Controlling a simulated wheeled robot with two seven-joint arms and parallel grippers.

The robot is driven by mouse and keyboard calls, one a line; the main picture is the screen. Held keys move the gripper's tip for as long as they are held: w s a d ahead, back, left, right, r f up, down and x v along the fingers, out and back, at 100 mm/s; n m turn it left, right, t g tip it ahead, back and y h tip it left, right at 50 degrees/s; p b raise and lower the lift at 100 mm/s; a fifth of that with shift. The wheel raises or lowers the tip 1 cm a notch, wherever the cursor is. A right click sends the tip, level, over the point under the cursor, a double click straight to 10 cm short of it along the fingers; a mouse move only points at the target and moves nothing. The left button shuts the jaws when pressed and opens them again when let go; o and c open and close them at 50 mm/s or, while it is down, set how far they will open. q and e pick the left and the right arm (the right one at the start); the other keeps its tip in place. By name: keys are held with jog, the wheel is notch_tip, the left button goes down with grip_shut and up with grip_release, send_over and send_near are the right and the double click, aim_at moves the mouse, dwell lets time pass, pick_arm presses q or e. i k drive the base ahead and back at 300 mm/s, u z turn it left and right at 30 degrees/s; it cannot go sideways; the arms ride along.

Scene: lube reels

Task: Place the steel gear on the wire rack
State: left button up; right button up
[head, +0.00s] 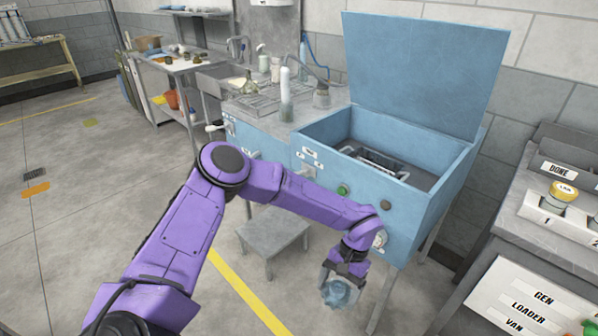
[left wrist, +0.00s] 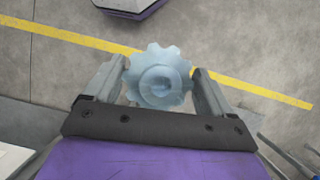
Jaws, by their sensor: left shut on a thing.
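The steel gear (head: 340,293) is a pale blue-grey toothed wheel with a raised hub. It hangs in my left gripper (head: 343,277), in front of the blue washer and above the floor. In the left wrist view, the gear (left wrist: 160,78) sits between the two fingers of my left gripper (left wrist: 155,84), which is shut on it. The wire rack (head: 252,104) appears as a grid on the counter left of the washer, well away from the gear. Bottles partly cover its right side. My right gripper is not in view.
The blue washer basin (head: 398,220) stands with its lid (head: 424,72) raised. A spray bottle (head: 286,95) and a grey can (head: 321,95) stand on the counter. A low stool (head: 272,232) is below. A labelled bench (head: 535,285) is at the right.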

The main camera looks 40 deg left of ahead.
aim_at(268, 96)
jog(key=u, duration=2.75)
jog(key=i, duration=1.95)
jog(key=z, duration=1.55)
